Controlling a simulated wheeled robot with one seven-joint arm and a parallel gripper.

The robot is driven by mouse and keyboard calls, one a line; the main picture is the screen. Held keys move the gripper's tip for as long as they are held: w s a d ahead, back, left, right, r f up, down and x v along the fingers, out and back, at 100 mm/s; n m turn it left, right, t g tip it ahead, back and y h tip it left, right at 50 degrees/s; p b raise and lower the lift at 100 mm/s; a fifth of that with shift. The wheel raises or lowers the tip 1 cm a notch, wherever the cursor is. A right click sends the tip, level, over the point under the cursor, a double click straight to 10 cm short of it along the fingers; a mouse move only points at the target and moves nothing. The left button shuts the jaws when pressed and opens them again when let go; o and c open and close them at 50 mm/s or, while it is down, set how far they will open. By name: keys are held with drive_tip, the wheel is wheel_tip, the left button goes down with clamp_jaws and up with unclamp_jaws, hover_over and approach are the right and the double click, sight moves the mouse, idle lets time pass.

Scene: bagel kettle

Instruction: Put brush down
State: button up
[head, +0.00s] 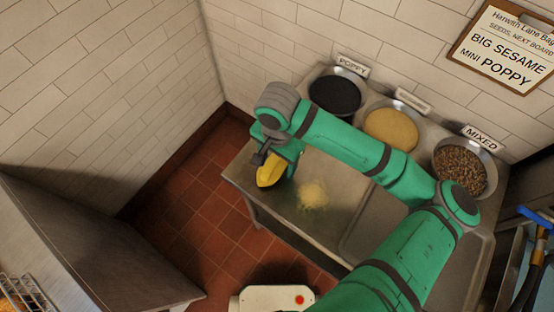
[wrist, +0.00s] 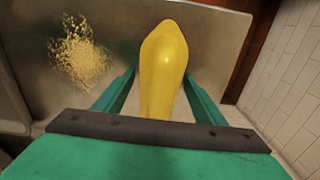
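The brush shows as a smooth yellow piece (wrist: 164,70) between my two fingers in the wrist view, and also in the head view (head: 270,173). My gripper (wrist: 162,85) has its green fingertips close against both sides of the yellow piece, and it looks shut on it. In the head view my gripper (head: 264,157) is at the left end of the steel table (head: 335,180). The bristles are not visible, and I cannot tell whether the brush touches the table top. Pale seeds (head: 313,195) lie scattered to the right of the brush.
Round pans of black seeds (head: 335,92), pale seeds (head: 391,130) and mixed seeds (head: 460,168) stand along the back wall. A tray (head: 375,235) is at the table's right. Bare steel surrounds the spilled seeds. The table's left edge is close to my gripper.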

drive_tip(key=shift+w+r, duration=0.1)
drive_tip(key=shift+r, duration=0.1)
wheel_tip(320, 180, up, 12)
drive_tip(key=shift+f, duration=0.1)
idle(0.4)
idle(0.4)
